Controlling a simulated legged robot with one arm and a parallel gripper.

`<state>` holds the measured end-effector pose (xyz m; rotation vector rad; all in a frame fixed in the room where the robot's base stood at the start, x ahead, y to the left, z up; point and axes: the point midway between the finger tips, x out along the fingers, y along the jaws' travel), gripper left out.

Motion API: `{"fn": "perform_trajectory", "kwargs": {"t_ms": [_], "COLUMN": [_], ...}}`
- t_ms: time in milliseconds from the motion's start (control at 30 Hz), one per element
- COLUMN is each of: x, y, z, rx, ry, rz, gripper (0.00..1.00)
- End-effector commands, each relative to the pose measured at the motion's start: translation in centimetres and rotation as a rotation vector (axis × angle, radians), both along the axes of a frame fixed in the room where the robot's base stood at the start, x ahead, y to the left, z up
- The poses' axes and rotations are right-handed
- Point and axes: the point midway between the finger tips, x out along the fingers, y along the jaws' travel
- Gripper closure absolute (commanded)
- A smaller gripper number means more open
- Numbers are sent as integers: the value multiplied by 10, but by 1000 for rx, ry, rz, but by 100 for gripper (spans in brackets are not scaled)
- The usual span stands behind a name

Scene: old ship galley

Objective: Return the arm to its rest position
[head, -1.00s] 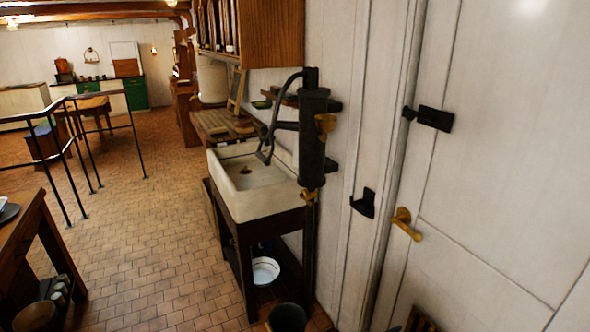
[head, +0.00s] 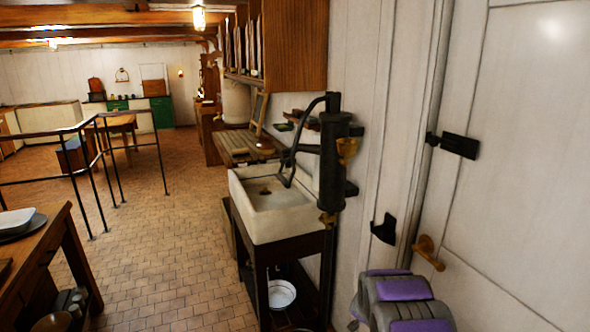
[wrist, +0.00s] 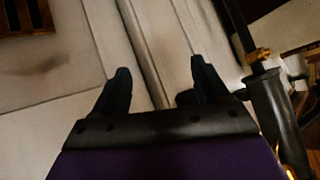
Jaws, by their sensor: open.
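My gripper (wrist: 160,65) shows in the wrist view with its two dark fingers spread apart and nothing between them. White wall panelling or door lies beyond the fingers. In the head view, purple and grey parts of my arm (head: 402,300) show at the lower right, in front of the white door (head: 520,150). They are just below the brass door handle (head: 428,252); I cannot tell whether they touch the door.
A white sink (head: 275,215) with a dark pump (head: 333,165) stands along the wall, left of my arm. A wooden table (head: 45,245) is at the left edge, behind it a metal railing (head: 130,115). The tiled floor (head: 170,240) between table and sink is clear.

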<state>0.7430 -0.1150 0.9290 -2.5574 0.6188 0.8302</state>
Motion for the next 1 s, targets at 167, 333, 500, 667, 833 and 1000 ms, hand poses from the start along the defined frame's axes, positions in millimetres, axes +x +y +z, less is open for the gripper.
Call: {"fn": "perform_trajectory", "kwargs": {"t_ms": [167, 333, 500, 667, 833, 1000], "x": [-31, -75, -130, -191, -264, -342], "y": [37, 70, 96, 115, 130, 136], "z": [47, 83, 114, 140, 162, 178], "rx": [60, 105, 135, 154, 161, 158], "ry": [88, 190, 300, 410, 536, 671], "rz": [115, 220, 315, 396, 471, 532], "gripper": [26, 26, 26, 26, 26, 26]}}
